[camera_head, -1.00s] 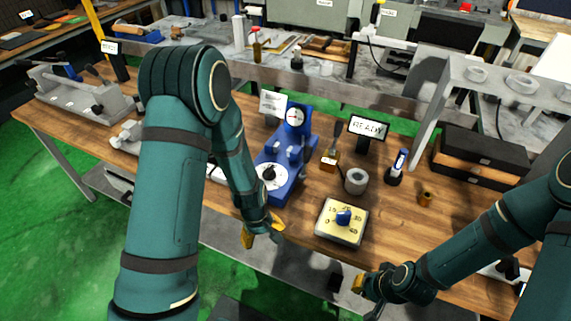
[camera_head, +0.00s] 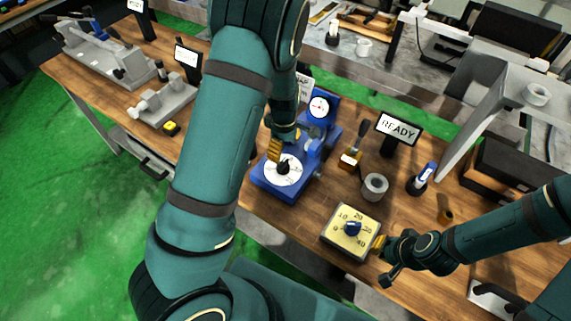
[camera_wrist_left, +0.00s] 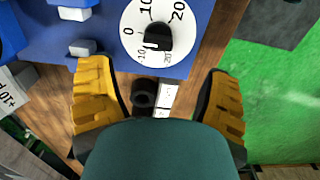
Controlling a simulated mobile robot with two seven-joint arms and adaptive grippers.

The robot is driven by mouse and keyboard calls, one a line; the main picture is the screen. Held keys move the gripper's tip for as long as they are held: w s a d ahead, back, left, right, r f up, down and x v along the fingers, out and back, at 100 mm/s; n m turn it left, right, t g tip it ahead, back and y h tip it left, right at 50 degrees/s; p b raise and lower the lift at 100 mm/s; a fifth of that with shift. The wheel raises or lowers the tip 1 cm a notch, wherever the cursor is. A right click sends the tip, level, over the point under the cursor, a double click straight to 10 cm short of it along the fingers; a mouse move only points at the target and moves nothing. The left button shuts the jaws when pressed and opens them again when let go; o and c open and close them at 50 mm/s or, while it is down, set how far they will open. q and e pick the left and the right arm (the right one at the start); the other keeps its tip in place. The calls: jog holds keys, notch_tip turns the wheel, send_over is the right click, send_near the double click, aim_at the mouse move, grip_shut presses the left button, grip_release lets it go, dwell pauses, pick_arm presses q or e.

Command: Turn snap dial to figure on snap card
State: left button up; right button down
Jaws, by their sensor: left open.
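A blue fixture (camera_head: 268,188) carries a white dial (camera_head: 285,178) with a black knob (camera_head: 283,166). In the left wrist view the dial (camera_wrist_left: 130,30) shows 0, 10 and 20 marks. The white mark on its knob (camera_wrist_left: 158,37) lies at lower left, near the small 10. A white card (camera_head: 304,86) behind the fixture is partly hidden; in the wrist view a card (camera_wrist_left: 14,88) at left seems to read 10. My left gripper (camera_wrist_left: 158,100) is open and empty, close to the dial (camera_head: 274,150). My right gripper (camera_head: 380,246) is beside a yellow dial box (camera_head: 340,240); its opening is unclear.
Grey vises (camera_head: 165,102) are at left. Bare wood lies between fixture and yellow box.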

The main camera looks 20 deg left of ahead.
aim_at(285, 163)
pick_arm(q)
notch_tip(285, 163, down, 11)
jog(key=shift+w+r, duration=0.1)
jog(key=shift+w, duration=0.05)
dwell(0.4)
jog(key=c, duration=1.2)
